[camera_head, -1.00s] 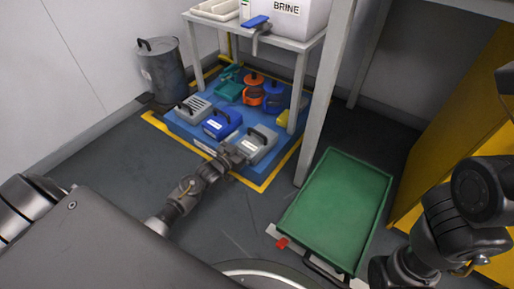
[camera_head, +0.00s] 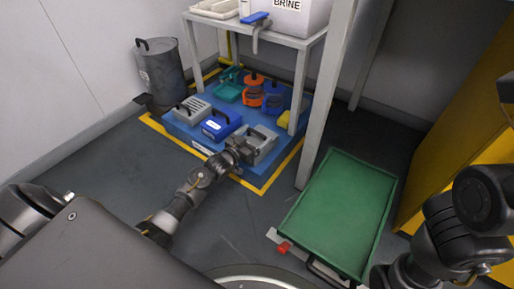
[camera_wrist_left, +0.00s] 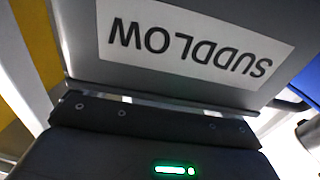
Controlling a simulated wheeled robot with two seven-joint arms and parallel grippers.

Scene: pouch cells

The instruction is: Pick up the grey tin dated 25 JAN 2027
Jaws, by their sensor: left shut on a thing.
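A grey tin (camera_head: 264,147) with a dark handle stands at the near right corner of a low blue platform (camera_head: 178,126). My left gripper (camera_head: 243,152) is at its near left side, shut on it. In the left wrist view the grey tin (camera_wrist_left: 190,85) fills the top, with a white label reading SUDDLOW upside down. The dark gripper body with a green light is below it. No date is readable. A second grey tin (camera_head: 192,109) with a slatted top stands at the platform's left. My right arm is at the right edge; its gripper is out of view.
A blue case (camera_head: 221,124) stands close left of the held tin. Orange, teal and yellow things lie behind. A table leg (camera_head: 296,105) rises close to the right. A green cart (camera_head: 340,212) stands at right, a grey bin (camera_head: 162,75) at left. Left floor is clear.

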